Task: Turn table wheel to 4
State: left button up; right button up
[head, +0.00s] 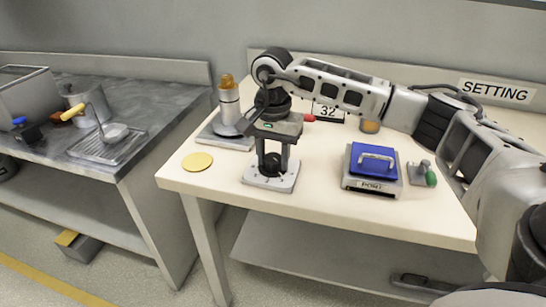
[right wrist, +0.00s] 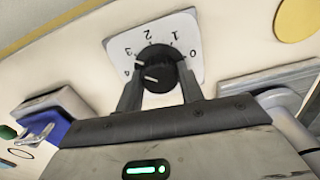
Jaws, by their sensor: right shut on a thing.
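The table wheel is a black knob (right wrist: 157,72) on a white dial plate (right wrist: 180,28) with the numbers 0 to 4. In the head view the plate (head: 257,181) lies near the table's front edge, with the knob (head: 272,164) on it. My right gripper (head: 273,158) reaches down from above and is shut on the knob, one finger on each side. The right wrist view shows the gripper (right wrist: 160,80) there too. White marks on the knob face the 3 and 4 side; the exact setting is hard to read. My left gripper is out of view.
Left of the plate are a yellow disc (head: 197,162) and a grey cylinder with an orange top (head: 229,103). To the right are a blue-topped block with a handle (head: 372,163) and a green-ended lever (head: 427,175). A "32" sign (head: 328,112) stands behind.

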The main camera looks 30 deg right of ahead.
jog(key=n, duration=0.3)
jog(key=shift+n, duration=0.3)
jog(key=shift+n+b, duration=0.4)
jog(key=shift+n, duration=0.8)
jog(key=shift+r, duration=0.1)
jog(key=o, duration=1)
